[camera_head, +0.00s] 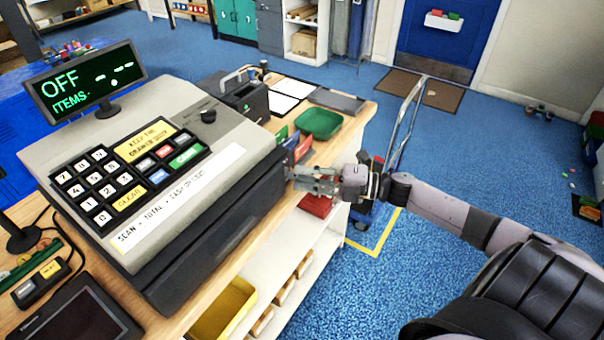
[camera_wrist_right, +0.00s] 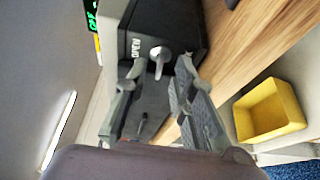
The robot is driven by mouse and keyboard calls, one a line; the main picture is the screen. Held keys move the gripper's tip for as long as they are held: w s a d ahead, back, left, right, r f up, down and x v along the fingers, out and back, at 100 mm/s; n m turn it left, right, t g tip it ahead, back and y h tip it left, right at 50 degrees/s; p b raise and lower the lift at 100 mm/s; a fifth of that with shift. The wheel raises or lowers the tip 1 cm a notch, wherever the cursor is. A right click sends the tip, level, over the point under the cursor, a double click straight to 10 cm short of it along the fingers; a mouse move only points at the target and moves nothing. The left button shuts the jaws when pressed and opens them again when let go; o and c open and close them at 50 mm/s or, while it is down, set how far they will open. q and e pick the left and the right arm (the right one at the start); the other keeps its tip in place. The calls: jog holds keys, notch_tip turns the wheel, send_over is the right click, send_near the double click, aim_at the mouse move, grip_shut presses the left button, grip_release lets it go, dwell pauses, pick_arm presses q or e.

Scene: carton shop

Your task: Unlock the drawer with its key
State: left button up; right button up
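The cash register (camera_head: 165,165) stands on the wooden counter, with its dark drawer (camera_head: 215,235) below. In the right wrist view the drawer's dark end face (camera_wrist_right: 185,25) shows a label reading "OPEN". A pale metal key (camera_wrist_right: 158,58) shows at the lock beside that label; how deep it sits cannot be told. My right gripper (camera_head: 295,180) is at the drawer's right end. In the wrist view the right gripper (camera_wrist_right: 160,75) has its fingers spread on either side of the key, with a gap to each. My left gripper is not in view.
A green tray (camera_head: 319,123) and a dark device (camera_head: 240,97) stand on the counter behind the register. A yellow bin (camera_head: 224,308) is on the shelf below; it also shows in the wrist view (camera_wrist_right: 270,110). A trolley handle (camera_head: 408,120) rises beyond my right gripper.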

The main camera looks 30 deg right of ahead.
jog(key=shift+w+a, duration=0.35)
jog(key=shift+a, duration=0.05)
jog(key=shift+c, duration=0.6)
grip_shut()
